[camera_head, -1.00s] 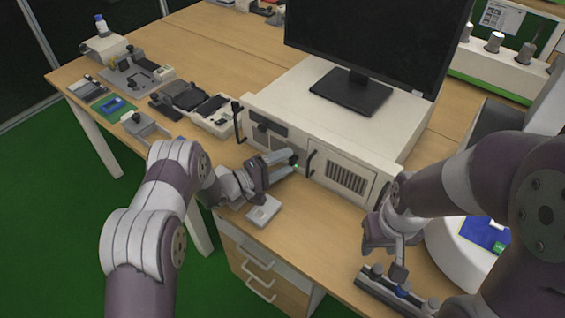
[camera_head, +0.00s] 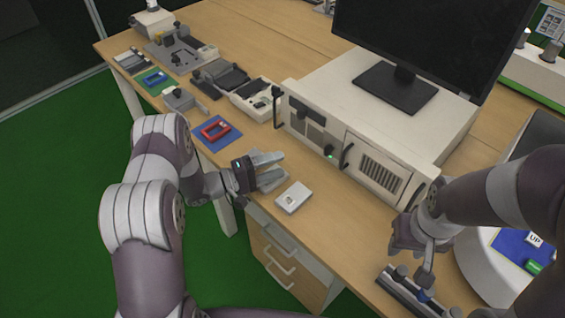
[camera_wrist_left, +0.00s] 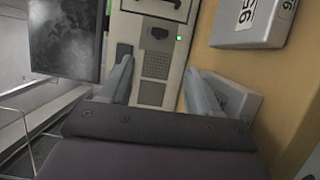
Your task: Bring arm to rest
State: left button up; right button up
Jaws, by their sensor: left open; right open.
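My left gripper (camera_head: 280,167) is open and empty above the front of the table, left of the white test machine (camera_head: 445,116). Its two fingers also show apart in the left wrist view (camera_wrist_left: 158,62), with the machine's front panel beyond them. A small green light (camera_head: 330,153) glows on that panel. A small white box (camera_head: 293,197) lies on the table just right of the left gripper. My right gripper (camera_head: 425,272) is open, low over a dark rail with knobs (camera_head: 400,290). Its fingertips are too small to tell whether they touch the rail.
A black monitor (camera_head: 425,35) stands on the machine. A red frame (camera_head: 215,130) on a blue mat and several small fixtures (camera_head: 220,75) line the table's left side. A rounded white device (camera_head: 480,268) stands at right. Drawers (camera_head: 280,262) are below the table's front edge.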

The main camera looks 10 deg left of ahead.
dwell(0.3)
pick_arm(q)
jog(key=w+a+r+m+y+p, duration=0.3)
jog(key=w+a+r+y+p, duration=0.2)
jog(key=r+y, duration=0.45)
jog(key=s+r+m+g+y+p, duration=0.1)
jog(key=s+r+g+y, duration=0.1)
jog(key=s, duration=1.1)
jog(key=s+a+r+m+g+y+p, duration=0.1)
jog(key=s+r+g, duration=0.4)
jog(key=s, duration=0.9)
jog(key=m+g+y+p, duration=0.1)
jog(key=y, duration=0.1)
jog(key=shift+m+y, duration=0.3)
jog(key=shift+y, duration=0.05)
jog(key=shift+s, duration=0.1)
